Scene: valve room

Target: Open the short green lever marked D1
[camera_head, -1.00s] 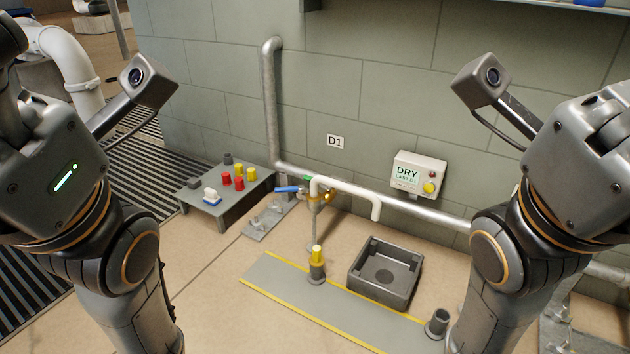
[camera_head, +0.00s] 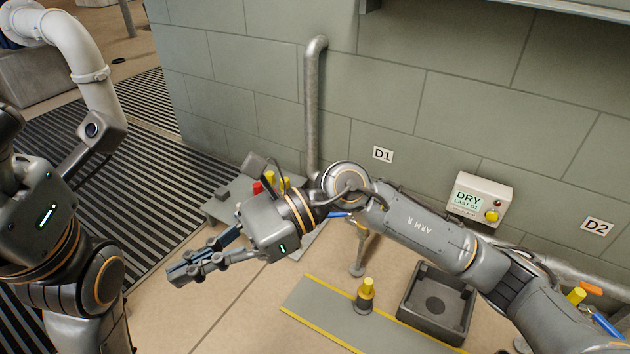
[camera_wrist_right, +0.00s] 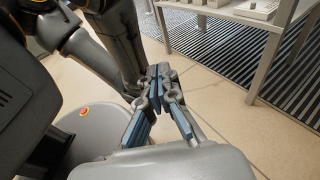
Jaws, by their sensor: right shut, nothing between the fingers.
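The D1 sign (camera_head: 383,154) is on the green-grey wall in the head view. The pipework below it is mostly hidden behind my right arm. I cannot see the short green lever; a blue handle (camera_head: 340,215) shows just under the arm. My right gripper (camera_head: 176,275) reaches across to the left, low in front of the small bench. Its fingers are shut and empty, clear of the pipes. In the right wrist view its blue-padded fingertips (camera_wrist_right: 160,84) come together above the floor. My left arm shows at the left edge; its gripper is out of view.
A small grey bench (camera_head: 222,207) with red and yellow parts stands behind my right gripper. A black tray (camera_head: 437,303) and a yellow-topped post (camera_head: 365,296) are below the arm. A DRY box (camera_head: 480,200) and D2 sign (camera_head: 597,227) are on the wall. Floor grating lies left.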

